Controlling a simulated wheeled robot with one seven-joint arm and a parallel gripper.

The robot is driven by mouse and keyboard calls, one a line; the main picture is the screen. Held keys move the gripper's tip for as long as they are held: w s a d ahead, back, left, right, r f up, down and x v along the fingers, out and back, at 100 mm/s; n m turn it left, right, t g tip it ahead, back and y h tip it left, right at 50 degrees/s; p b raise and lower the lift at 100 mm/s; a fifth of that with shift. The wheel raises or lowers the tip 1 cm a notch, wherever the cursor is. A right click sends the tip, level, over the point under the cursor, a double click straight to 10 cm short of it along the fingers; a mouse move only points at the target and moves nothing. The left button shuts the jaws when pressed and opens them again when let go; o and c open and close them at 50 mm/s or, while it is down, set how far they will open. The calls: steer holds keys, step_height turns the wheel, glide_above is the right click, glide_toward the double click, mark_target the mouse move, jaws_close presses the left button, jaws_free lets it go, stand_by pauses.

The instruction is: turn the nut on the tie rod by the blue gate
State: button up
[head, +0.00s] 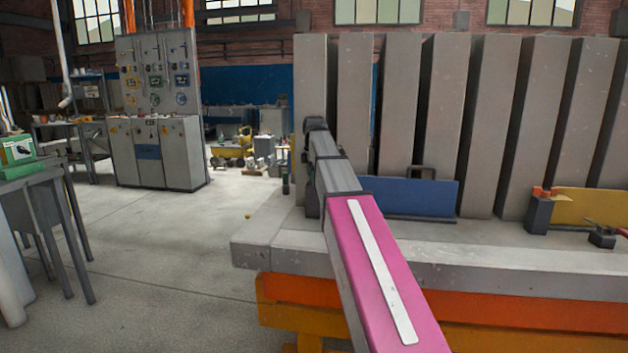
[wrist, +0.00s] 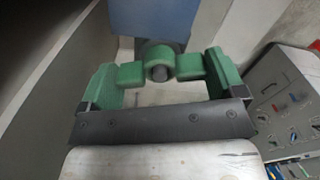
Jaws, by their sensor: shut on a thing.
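The nut (wrist: 131,75) is a green wing nut with a round hub and two stubby wings. The grey end of the tie rod (wrist: 160,73) shows in the hub's middle. My gripper (wrist: 161,78) has green fingers on both sides of the nut and is shut on its wings. The blue gate (wrist: 166,20) stands just behind the nut in the wrist view. In the head view the blue gate (head: 410,198) stands upright on the bench, partly behind my pink and grey arm. My arm hides the nut and the rod there.
Tall grey panels (head: 450,120) stand in a row behind the gate. A yellow gate (head: 590,206) and an orange piece on a dark block (head: 538,214) are at the right. A red-handled tool (head: 604,238) lies nearby.

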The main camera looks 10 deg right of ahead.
stand_by(0.3)
steer(key=m, duration=0.3)
steer(key=shift+m, duration=0.3)
steer(key=shift+m, duration=1.6)
steer(key=shift+m, duration=1.8)
